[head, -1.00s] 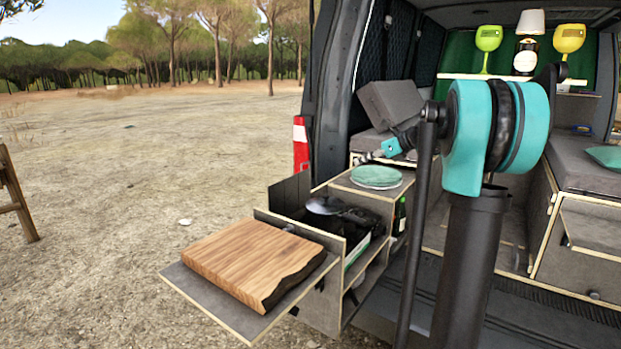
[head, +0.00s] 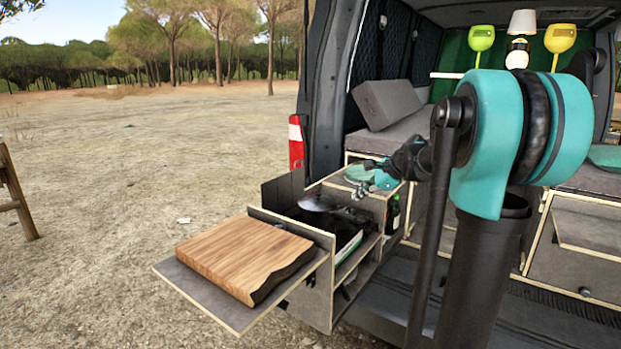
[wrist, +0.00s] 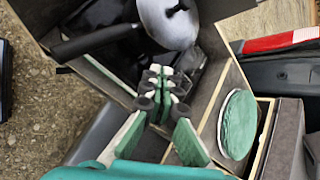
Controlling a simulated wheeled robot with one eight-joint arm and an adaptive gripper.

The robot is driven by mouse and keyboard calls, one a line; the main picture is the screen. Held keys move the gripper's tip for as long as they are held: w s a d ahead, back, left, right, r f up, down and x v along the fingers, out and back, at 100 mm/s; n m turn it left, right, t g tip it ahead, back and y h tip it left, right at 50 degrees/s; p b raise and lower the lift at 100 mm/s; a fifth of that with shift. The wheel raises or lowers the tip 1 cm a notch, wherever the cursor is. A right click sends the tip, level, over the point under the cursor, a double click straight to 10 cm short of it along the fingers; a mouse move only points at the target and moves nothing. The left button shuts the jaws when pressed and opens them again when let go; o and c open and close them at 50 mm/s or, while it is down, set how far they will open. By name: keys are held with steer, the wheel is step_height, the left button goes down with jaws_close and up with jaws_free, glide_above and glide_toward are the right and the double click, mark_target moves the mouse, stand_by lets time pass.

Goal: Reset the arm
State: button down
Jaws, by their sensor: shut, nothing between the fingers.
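My gripper (head: 362,190) shows small in the head view, in front of the green plates (head: 355,172) and partly hiding them. In the wrist view my gripper (wrist: 161,72) has its fingertips together with nothing between them. It hangs over the kitchen drawer box, close to a pan with a lid (wrist: 168,22). The green plate (wrist: 239,124) lies to the right of the fingers in that view, apart from them. My arm's upper joint covers part of the van interior in the head view.
A wooden cutting board (head: 245,258) lies on the pulled-out shelf (head: 215,308). A dark bottle (head: 392,214) stands beside the cabinet. Open ground lies to the left.

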steer(key=s+d+f+n+h, duration=0.1)
steer(key=s+f+n+h, duration=0.1)
steer(key=s+f+n, duration=0.4)
steer(key=s+d+f+n+g+h, duration=0.1)
steer(key=s+f+n, duration=0.5)
steer(key=s, duration=0.9)
steer(key=s+d+f+n+g+h, duration=0.1)
steer(key=s+f+n+h, duration=0.2)
steer(key=s+f+n, duration=0.3)
steer(key=s+f, duration=0.5)
steer(key=shift+s+h, duration=0.15)
steer(key=shift+h, duration=0.15)
steer(key=shift+d, duration=0.1)
